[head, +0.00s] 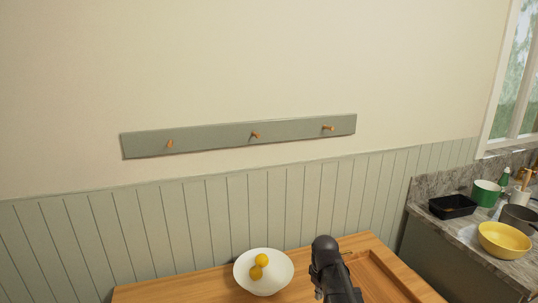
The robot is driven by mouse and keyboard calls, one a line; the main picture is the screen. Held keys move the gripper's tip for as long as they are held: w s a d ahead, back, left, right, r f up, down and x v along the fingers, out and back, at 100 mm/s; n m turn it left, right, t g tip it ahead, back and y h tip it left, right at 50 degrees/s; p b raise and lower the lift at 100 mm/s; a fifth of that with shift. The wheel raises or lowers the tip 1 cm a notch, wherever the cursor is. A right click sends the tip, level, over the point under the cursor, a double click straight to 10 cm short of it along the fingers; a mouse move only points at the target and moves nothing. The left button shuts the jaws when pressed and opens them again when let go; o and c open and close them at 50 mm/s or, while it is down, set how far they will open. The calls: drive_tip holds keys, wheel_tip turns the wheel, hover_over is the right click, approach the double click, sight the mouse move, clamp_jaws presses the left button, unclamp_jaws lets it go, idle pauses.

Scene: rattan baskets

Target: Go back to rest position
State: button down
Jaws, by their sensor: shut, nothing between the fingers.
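A black part of my own arm (330,266) rises from the bottom edge in the head view, in front of the wooden table. Its rounded top stands just right of the white bowl in the picture. I see no gripper fingers in this view, so my gripper's pose and what is near it are hidden.
The wooden table (205,288) bears a white bowl (280,281) with yellow round fruits (260,265). A wooden raised rim (397,274) lies at its right. A peg rail (210,141) hangs on the wall. The right counter holds a yellow bowl (504,241), black tray (452,207) and green pot (486,192).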

drive_tip(key=s+d+m, duration=0.1)
drive_tip(key=s+m, duration=0.6)
drive_tip(key=s, duration=0.3)
drive_tip(key=shift+d, duration=0.15)
drive_tip(key=shift+w, duration=0.1)
idle(0.7)
